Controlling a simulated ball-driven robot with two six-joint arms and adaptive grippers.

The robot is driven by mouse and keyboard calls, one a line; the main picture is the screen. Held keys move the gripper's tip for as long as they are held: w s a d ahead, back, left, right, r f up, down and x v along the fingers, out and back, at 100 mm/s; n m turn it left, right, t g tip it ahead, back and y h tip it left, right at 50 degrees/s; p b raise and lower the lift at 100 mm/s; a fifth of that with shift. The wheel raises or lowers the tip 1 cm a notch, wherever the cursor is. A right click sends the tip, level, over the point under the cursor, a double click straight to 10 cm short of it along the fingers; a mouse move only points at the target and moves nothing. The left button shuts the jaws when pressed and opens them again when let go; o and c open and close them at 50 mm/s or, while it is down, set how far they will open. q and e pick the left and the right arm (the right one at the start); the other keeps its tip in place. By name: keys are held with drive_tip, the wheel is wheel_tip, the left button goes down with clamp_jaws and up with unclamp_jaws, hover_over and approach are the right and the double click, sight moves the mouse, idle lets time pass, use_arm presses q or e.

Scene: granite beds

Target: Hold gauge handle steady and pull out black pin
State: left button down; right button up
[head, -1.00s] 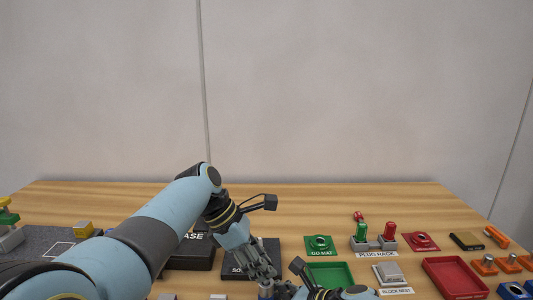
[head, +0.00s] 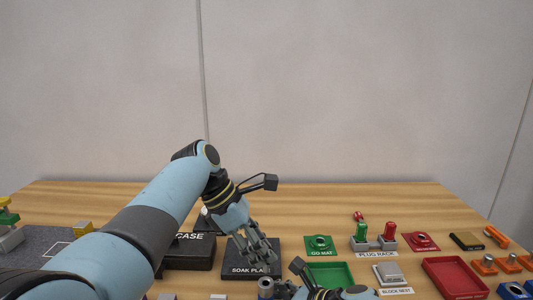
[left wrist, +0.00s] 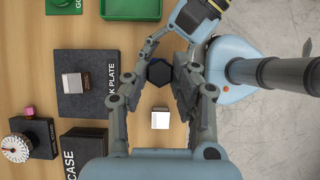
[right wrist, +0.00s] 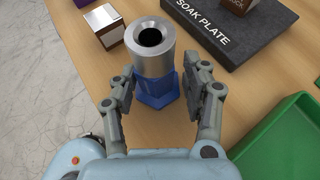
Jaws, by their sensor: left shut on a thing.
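The gauge handle (right wrist: 156,85) has a blue hexagonal body and a silver collar with a dark, open bore. My left gripper (head: 260,256) is just above the handle in the head view. In the left wrist view its fingers are shut on the black pin (left wrist: 160,72), seen as a black hexagonal end. The pin's lower part is hidden. No pin shows in the bore in the right wrist view.
The soak plate (right wrist: 232,37) lies behind the handle with a block on it. A silver-faced block (right wrist: 104,26) stands left of the handle. A green tray (right wrist: 285,145) is to the right. A black case (head: 190,256) is left of the soak plate. Bare wood lies between them.

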drive_tip(key=o, duration=0.3)
drive_tip(key=shift+o, duration=0.2)
drive_tip(key=shift+d+r, duration=0.1)
drive_tip(key=v, duration=1.1)
drive_tip(key=shift+s+d+r, duration=0.15)
drive_tip(key=shift+s+d, duration=0.1)
